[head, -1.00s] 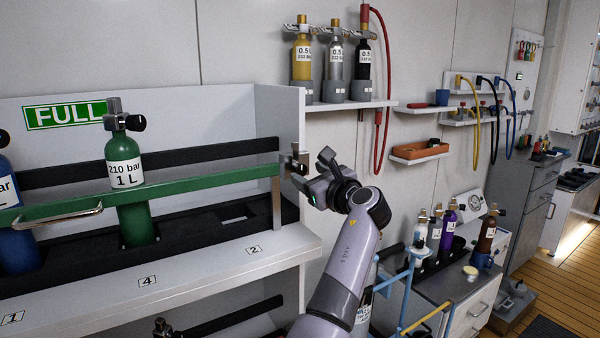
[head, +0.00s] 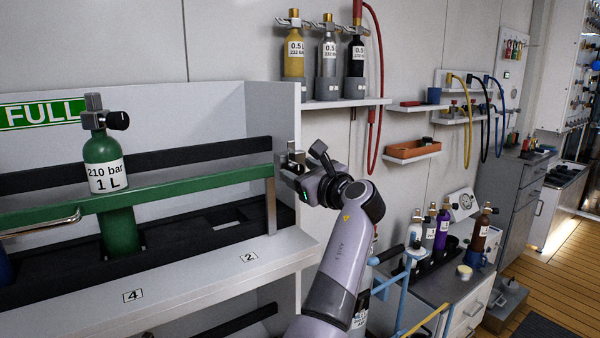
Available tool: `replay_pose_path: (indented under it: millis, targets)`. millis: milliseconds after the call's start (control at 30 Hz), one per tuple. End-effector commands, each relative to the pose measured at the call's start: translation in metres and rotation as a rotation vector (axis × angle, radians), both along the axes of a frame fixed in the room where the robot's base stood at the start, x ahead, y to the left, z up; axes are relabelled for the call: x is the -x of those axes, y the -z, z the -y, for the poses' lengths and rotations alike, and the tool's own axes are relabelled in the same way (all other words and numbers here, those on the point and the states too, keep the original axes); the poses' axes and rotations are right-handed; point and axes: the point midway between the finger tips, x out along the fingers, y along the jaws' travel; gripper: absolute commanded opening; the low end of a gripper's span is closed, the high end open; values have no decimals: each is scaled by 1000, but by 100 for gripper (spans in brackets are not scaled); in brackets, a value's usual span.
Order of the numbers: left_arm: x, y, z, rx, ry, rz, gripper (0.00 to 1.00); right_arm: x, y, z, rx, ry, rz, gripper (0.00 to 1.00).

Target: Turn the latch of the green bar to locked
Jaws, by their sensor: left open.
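The green bar (head: 170,192) runs across the front of the rack at the left. At its right end, on the edge of the side panel, is a small metal latch (head: 291,157). Whether the latch is locked or unlocked is too small to tell. My left gripper (head: 304,166) is open beside the latch, on its right, with its fingers pointing left. One finger is above and the other is low near the latch, partly overlapping it. I cannot tell whether they touch. My right gripper is not in view.
A green cylinder (head: 108,178) stands upright behind the bar. A shelf with small cylinders (head: 328,60) and a red hose (head: 376,90) is above and right of the gripper. A blue trolley frame (head: 405,275) and a bench with several bottles are at lower right.

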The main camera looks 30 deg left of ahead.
Motion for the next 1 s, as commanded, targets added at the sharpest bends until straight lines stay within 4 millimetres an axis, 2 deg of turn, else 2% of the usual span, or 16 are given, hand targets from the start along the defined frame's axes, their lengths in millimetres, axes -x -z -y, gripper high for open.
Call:
replay_pose_path:
  millis: [100, 133, 200, 300, 667, 1000]
  targets:
    - [0, 0, 0, 0, 0, 0, 59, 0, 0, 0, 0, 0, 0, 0]
    - [0, 0, 0, 0, 0, 0, 53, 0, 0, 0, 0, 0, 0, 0]
    - [0, 0, 0, 0, 0, 0, 30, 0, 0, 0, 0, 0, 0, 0]
    - [0, 0, 0, 0, 0, 0, 3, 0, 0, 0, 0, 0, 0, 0]
    - [0, 0, 0, 17, 0, 42, 3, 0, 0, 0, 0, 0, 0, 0]
    - [1, 2, -1, 106, 0, 257, 3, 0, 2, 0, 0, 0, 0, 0]
